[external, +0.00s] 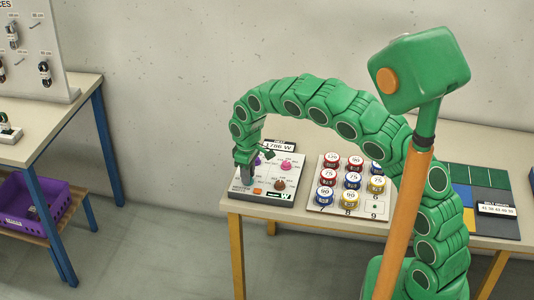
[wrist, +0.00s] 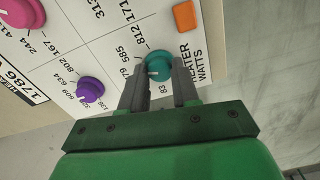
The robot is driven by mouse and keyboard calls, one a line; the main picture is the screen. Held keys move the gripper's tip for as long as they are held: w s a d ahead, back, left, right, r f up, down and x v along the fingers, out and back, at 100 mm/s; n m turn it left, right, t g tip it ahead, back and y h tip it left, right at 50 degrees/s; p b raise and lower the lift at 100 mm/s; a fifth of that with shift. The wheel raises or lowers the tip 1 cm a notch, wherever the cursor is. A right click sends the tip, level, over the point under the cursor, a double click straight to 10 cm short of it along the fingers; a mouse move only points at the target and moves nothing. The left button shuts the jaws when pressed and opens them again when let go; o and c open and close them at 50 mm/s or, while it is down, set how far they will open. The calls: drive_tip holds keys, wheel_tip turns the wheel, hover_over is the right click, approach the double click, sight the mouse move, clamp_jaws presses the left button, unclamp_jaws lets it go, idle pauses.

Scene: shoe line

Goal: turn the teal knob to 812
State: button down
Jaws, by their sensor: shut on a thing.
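The teal knob (wrist: 160,65) stands on the white heater panel (wrist: 110,50), with printed numbers around it, among them 585, 812 and 83. My gripper (wrist: 162,72) is shut on the knob, one grey finger on each side. A pale mark shows on the knob's lower left; its exact reading is unclear. In the external view my gripper (external: 246,176) reaches down at the left edge of the panel (external: 240,189) and hides the teal knob. A display sign (external: 279,146) behind the panel reads 1786 W.
A purple knob (wrist: 89,90), a pink knob (external: 286,165) and a brown knob (external: 279,185) share the panel. An orange square button (wrist: 184,16) is close to the teal knob. A board of numbered round tins (external: 318,196) stands right of the panel.

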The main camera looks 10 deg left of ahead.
drive_tip(key=m, duration=1.1)
drive_tip(key=shift+m, duration=0.4)
idle(0.3)
drive_tip(key=c, duration=0.8)
unclamp_jaws()
wheel_tip(320, 180, up, 7)
drive_tip(key=shift+r, duration=0.35)
